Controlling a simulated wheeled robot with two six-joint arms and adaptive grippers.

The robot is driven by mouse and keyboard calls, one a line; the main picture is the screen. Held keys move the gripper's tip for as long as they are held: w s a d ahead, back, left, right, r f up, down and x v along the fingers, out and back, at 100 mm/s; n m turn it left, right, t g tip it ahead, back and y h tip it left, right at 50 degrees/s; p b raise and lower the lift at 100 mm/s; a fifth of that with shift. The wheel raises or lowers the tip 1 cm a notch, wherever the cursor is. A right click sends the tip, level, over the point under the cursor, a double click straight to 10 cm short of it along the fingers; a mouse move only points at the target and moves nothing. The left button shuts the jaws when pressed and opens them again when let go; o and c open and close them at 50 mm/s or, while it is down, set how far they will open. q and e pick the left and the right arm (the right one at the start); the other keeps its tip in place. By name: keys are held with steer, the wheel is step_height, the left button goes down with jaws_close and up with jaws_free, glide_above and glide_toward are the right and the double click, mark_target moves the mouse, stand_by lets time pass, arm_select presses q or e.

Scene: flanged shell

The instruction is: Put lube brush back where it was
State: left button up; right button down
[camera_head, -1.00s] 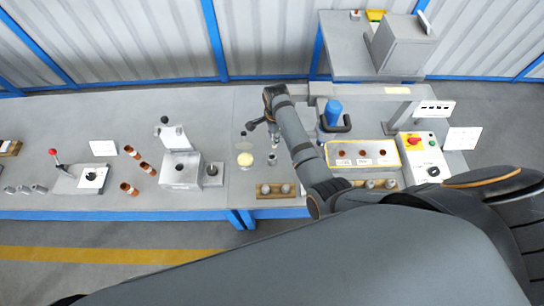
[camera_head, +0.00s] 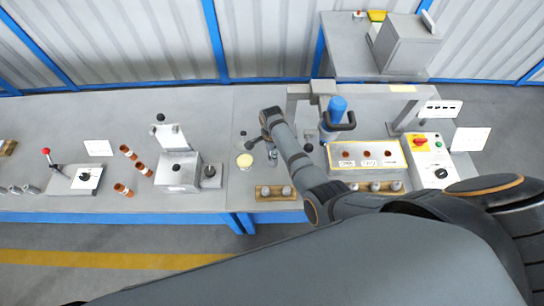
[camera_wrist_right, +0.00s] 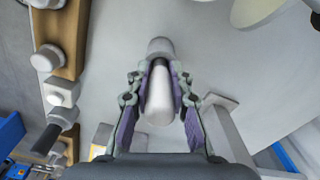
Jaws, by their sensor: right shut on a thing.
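My right gripper (camera_head: 268,146) is low over the bench, just right of the pale yellow pot (camera_head: 245,161). In the right wrist view, its fingers (camera_wrist_right: 160,100) are shut on a smooth, light grey, round-ended piece, which I take for the lube brush's handle (camera_wrist_right: 160,97). The brush's lower end is hidden there. In the head view, a small silver piece (camera_head: 272,157) shows under the gripper; I cannot tell whether it is the brush or a holder. My left gripper is not in view.
A wooden block with several knobs (camera_head: 276,192) lies at the bench's front edge. A metal box with a raised lid (camera_head: 177,172) stands to the left.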

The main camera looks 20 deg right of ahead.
steer(key=shift+w+f, duration=0.1)
steer(key=shift+f, duration=0.05)
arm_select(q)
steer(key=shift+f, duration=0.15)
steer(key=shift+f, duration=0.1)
arm_select(e)
steer(key=shift+f, duration=0.15)
steer(key=c, duration=1.2)
jaws_free()
step_height(320, 180, up, 6)
steer(key=p, duration=0.6)
steer(key=shift+r, duration=0.2)
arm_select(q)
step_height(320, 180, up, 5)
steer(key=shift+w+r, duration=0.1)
arm_select(e)
step_height(320, 180, up, 6)
steer(key=shift+f, duration=0.1)
